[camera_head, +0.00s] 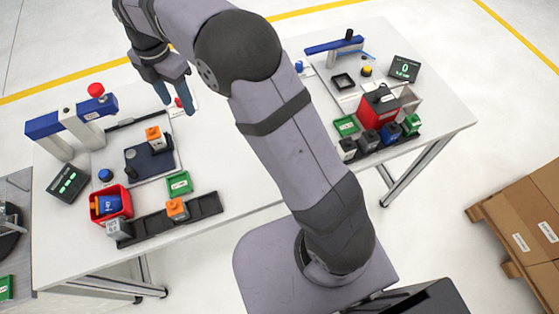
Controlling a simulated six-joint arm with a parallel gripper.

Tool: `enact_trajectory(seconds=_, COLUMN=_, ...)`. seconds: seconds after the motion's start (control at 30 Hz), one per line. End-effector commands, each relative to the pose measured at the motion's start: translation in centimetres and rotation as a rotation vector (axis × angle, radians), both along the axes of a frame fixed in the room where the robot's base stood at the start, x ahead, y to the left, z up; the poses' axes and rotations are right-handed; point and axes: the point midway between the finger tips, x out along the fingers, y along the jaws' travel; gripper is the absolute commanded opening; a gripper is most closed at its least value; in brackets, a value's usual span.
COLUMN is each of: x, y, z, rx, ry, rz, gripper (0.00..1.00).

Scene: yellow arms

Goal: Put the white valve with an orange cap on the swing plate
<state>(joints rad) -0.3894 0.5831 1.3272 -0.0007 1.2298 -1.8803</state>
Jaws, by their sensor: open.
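A valve with an orange cap and a pale body (154,138) stands upright on the dark blue plate (146,167), which appears to be the swing plate, at the left station. A second orange-capped piece (177,209) stands in the black rack at the front; its body colour is hard to tell. My gripper (178,106) points down, open and empty, above and behind the plate, to the upper right of the valve and apart from it.
A blue bridge press (70,119) with a red knob stands at the left. A red bin (110,214), a green tray (180,184), a blue button (105,175) and a display (68,183) surround the plate. A second station fills the right end. Cartons (520,225) stand at far right.

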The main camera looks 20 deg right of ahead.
Motion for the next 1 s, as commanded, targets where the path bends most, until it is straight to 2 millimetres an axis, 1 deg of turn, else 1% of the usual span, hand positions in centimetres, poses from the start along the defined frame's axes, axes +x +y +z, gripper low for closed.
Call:
enact_trajectory(seconds=0.03, x=-0.9, y=-1.9, z=0.1, rx=0.0, ry=0.001, rz=-0.144, gripper=0.5)
enact_trajectory(seconds=0.17, x=-3.6, y=-6.1, z=-0.4, rx=0.001, ry=-0.001, rz=-0.538, gripper=0.5)
enact_trajectory(seconds=0.2, x=-4.6, y=-7.3, z=-0.6, rx=0.002, ry=-0.002, rz=-0.66, gripper=0.5)
enact_trajectory(seconds=0.27, x=-6.3, y=-9.1, z=-1.0, rx=0.002, ry=-0.002, rz=-0.841, gripper=0.5)
enact_trajectory(seconds=0.3, x=-7.5, y=-10.2, z=-1.3, rx=0.003, ry=-0.001, rz=-0.963, gripper=0.5)
enact_trajectory(seconds=0.37, x=-9.3, y=-11.8, z=-1.9, rx=0.003, ry=-0.001, rz=-1.144, gripper=0.5)
enact_trajectory(seconds=0.4, x=-10.7, y=-12.8, z=-2.3, rx=0.003, ry=-0.001, rz=-1.265, gripper=0.5)
enact_trajectory(seconds=0.47, x=-12.7, y=-14.2, z=-2.9, rx=0.004, ry=-0.002, rz=-1.441, gripper=0.5)
enact_trajectory(seconds=0.5, x=-14.0, y=-15.0, z=-3.3, rx=0.004, ry=-0.002, rz=-1.552, gripper=0.5)
enact_trajectory(seconds=0.6, x=-17.2, y=-16.5, z=-4.4, rx=0.004, ry=-0.001, rz=-1.805, gripper=0.5)
enact_trajectory(seconds=0.73, x=-20.5, y=-17.8, z=-5.6, rx=0.004, ry=-0.001, rz=-2.054, gripper=0.5)
enact_trajectory(seconds=0.8, x=-21.7, y=-18.2, z=-6.0, rx=0.004, ry=-0.001, rz=-2.149, gripper=0.5)
enact_trajectory(seconds=0.9, x=-22.9, y=-18.5, z=-6.5, rx=0.002, ry=-0.001, rz=-2.232, gripper=0.5)
enact_trajectory(seconds=1.0, x=-23.3, y=-18.6, z=-6.7, rx=0.003, ry=-0.001, rz=-2.27, gripper=0.5)
